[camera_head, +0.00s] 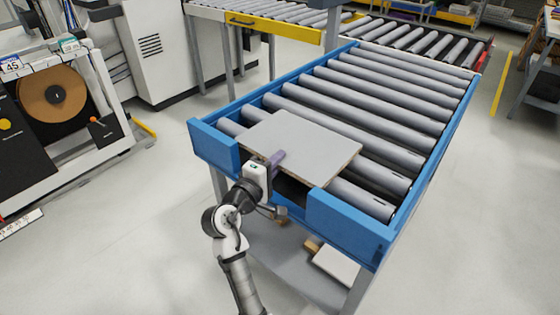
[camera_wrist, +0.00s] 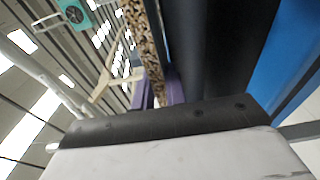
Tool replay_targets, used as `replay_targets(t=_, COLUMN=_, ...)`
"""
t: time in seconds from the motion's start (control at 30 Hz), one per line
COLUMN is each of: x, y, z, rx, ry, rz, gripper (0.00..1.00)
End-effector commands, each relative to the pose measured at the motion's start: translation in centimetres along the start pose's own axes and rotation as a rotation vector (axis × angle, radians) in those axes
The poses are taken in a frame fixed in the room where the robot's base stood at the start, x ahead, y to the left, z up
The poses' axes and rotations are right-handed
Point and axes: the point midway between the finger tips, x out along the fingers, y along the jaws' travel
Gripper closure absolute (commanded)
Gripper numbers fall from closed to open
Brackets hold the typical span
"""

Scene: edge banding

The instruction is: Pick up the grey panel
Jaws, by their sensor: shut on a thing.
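The grey panel (camera_head: 302,145) lies flat at the near end of the blue-framed roller conveyor (camera_head: 345,228), over its grey rollers. My gripper (camera_head: 277,160) is at the panel's near left edge, in the gap of the conveyor's blue end rail. It is shut on that edge, with a purple finger showing on the panel's top. In the wrist view, the purple fingers (camera_wrist: 160,92) meet the panel's rough brown chipboard edge (camera_wrist: 146,40). The lower finger is hidden in the head view. I cannot tell whether the panel is clear of the rollers.
Bare rollers (camera_head: 385,95) stretch away behind the panel. A pale board (camera_head: 336,265) lies on the shelf below the conveyor. A machine with a brown roll (camera_head: 52,93) stands at the left. Open floor (camera_head: 130,225) lies to the left of my arm.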

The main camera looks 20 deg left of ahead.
Motion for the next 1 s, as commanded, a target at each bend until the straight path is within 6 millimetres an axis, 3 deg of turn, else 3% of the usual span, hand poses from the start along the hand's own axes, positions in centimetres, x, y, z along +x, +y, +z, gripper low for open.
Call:
replay_targets(t=0.27, x=-0.1, y=5.0, z=0.0, rx=0.01, ry=0.002, rz=0.011, gripper=1.0)
replay_targets(t=0.6, x=-0.1, y=14.0, z=0.0, rx=0.009, ry=0.002, rz=0.011, gripper=1.0)
replay_targets(t=0.8, x=-0.1, y=17.4, z=0.0, rx=0.006, ry=0.002, rz=0.008, gripper=1.0)
replay_targets(t=1.0, x=-0.2, y=19.2, z=0.0, rx=0.004, ry=0.002, rz=0.005, gripper=1.0)
